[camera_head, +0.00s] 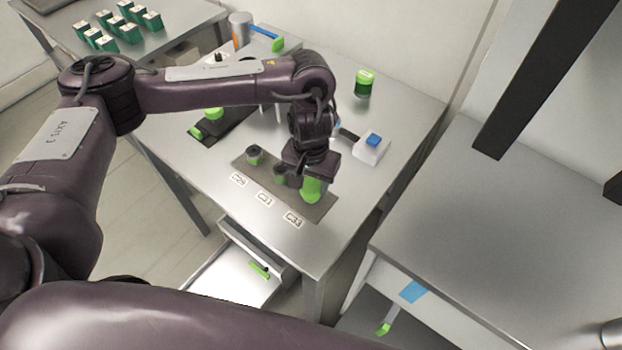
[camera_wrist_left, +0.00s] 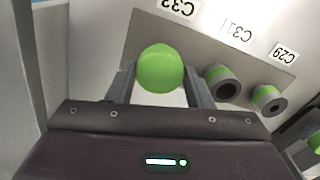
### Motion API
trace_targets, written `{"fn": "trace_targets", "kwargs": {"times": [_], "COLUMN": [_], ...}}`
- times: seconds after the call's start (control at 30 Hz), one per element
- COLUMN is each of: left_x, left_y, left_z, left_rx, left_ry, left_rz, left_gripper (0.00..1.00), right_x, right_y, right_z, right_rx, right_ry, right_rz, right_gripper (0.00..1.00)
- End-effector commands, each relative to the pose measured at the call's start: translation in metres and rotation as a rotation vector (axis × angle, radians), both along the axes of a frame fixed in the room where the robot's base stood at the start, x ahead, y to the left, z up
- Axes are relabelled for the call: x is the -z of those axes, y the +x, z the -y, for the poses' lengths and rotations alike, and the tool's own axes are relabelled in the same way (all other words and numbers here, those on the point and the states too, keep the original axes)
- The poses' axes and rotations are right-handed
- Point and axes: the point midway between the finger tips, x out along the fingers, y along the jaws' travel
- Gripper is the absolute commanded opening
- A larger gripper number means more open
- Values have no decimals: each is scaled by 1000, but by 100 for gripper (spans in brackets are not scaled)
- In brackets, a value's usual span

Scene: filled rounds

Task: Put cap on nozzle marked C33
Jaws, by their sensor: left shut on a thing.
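My left gripper (camera_head: 311,176) is shut on a bright green rounded cap (camera_head: 313,190), which stands at the C33 end of the grey nozzle plate (camera_head: 297,203). In the left wrist view the cap (camera_wrist_left: 160,68) sits between the two fingers. The C33 label (camera_head: 293,219) lies just in front of it. The nozzle marked C33 is hidden by the cap and gripper, so I cannot tell whether the cap touches it. The C31 nozzle (camera_wrist_left: 222,82) and the C29 nozzle (camera_wrist_left: 268,100) stand uncapped beside it. My right gripper is out of view.
A white block with a blue top (camera_head: 372,141) stands right of the plate. A green-lidded jar (camera_head: 364,83) is behind it. A dark mat with green items (camera_head: 212,125) lies to the left. An open drawer (camera_head: 240,278) sticks out below the table's front.

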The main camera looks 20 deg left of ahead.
Motion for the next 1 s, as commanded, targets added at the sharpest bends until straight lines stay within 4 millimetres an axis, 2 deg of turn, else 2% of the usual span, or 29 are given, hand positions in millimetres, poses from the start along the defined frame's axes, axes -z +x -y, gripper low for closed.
{"fn": "trace_targets", "kwargs": {"times": [0.6,0.63,0.8,1.0], "left_x": [5,5,5,5], "left_y": [0,0,0,0], "left_z": [0,0,0,0], "left_rx": [0,0,0,0], "left_ry": [0,0,0,0], "left_rz": [0,0,0,0], "left_gripper": [25,51,72,73], "right_x": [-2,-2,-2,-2], "right_y": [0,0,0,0], "right_z": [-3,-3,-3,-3], "right_rx": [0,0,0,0], "right_ry": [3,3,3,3], "right_rz": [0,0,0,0], "right_gripper": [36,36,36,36]}}
